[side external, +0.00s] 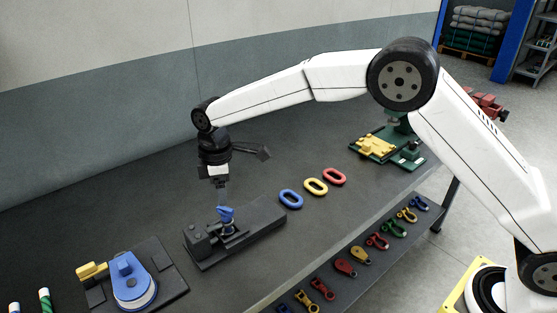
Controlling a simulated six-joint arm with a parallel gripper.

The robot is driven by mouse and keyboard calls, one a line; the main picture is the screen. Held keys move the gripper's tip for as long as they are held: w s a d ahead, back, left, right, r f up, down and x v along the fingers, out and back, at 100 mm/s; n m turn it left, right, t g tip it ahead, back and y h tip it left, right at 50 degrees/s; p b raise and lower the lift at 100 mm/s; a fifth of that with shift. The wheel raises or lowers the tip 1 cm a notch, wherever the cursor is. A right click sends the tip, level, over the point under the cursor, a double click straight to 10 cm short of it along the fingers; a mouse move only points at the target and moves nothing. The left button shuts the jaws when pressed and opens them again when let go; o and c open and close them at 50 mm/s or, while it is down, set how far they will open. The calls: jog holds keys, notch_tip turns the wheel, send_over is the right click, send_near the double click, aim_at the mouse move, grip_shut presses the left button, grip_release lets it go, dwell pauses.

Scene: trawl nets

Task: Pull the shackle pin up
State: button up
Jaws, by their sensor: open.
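A blue piece (226,213), which looks like the head of the shackle pin, stands up from a dark fixture block (262,219) on the bench. A dark metal part sits around its base, too small to make out clearly. My gripper (222,197) points down just above the blue piece and is open. The fingers are small and grey here, and I cannot tell whether they touch the blue piece or straddle it. The shank of the pin is hidden in the fixture.
Blue, yellow and red links (316,187) lie right of the fixture. A blue and yellow device (132,280) stands front left. Several coloured shackles and blocks (361,255) line a lower front shelf. A green fixture (408,155) stands at the back right. The bench behind is clear.

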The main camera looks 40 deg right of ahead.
aim_at(224, 209)
jog(key=shift+f, duration=3.5)
grip_shut()
jog(key=shift+r, duration=0.1)
